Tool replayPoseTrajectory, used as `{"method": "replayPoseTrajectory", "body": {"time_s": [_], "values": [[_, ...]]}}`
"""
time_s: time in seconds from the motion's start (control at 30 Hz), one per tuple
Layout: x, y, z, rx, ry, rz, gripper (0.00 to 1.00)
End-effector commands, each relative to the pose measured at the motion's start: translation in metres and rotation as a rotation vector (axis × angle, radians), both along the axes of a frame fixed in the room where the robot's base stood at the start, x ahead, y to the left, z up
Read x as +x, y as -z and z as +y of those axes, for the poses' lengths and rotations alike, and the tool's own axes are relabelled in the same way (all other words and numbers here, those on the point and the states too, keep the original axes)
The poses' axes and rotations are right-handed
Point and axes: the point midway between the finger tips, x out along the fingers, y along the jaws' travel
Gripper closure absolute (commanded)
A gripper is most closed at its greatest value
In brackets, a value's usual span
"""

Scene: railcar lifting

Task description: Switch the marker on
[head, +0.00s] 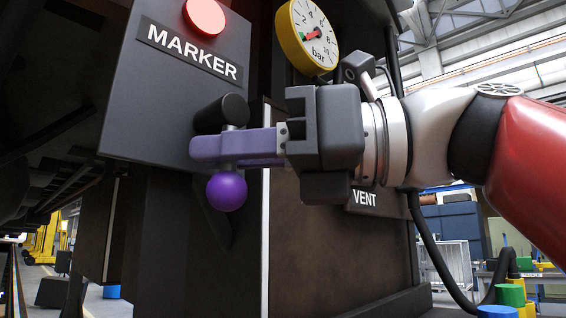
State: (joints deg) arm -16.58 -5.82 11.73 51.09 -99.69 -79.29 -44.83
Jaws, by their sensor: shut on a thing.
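The MARKER panel (170,85) is a dark grey box at the upper left, with a white-lettered MARKER label (190,52) and a round red button or lamp (204,16) above it. Whether it is lit I cannot tell. A lever sits at the panel's lower right, with a dark cylindrical hub (222,112), a short metal stem and a purple ball knob (226,191) pointing down. My gripper (212,149) reaches in from the right and is shut on the lever's stem, between hub and knob. Its purple fingers hide most of the stem.
A yellow-rimmed pressure gauge (308,36) is just above my gripper. A VENT label (365,198) is below my wrist on the brown cabinet (330,245). A black hose (432,262) hangs at the right. Coloured cylinders (510,295) stand at the lower right.

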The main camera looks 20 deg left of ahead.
Motion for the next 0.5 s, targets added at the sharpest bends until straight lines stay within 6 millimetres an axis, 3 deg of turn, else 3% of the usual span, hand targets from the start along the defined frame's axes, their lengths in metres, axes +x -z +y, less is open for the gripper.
{"method": "replayPoseTrajectory", "body": {"time_s": [0.33,0.37,0.4,0.5], "values": [[0.0002,0.0003,-0.0001,-0.002,0.002,-0.005,1.0],[0.0002,0.0003,-0.0001,-0.002,0.002,-0.005,0.87],[0.0002,0.0002,-0.0001,-0.002,0.002,-0.005,0.83],[0.0002,0.0001,0.0,-0.001,0.002,-0.003,0.83]]}}
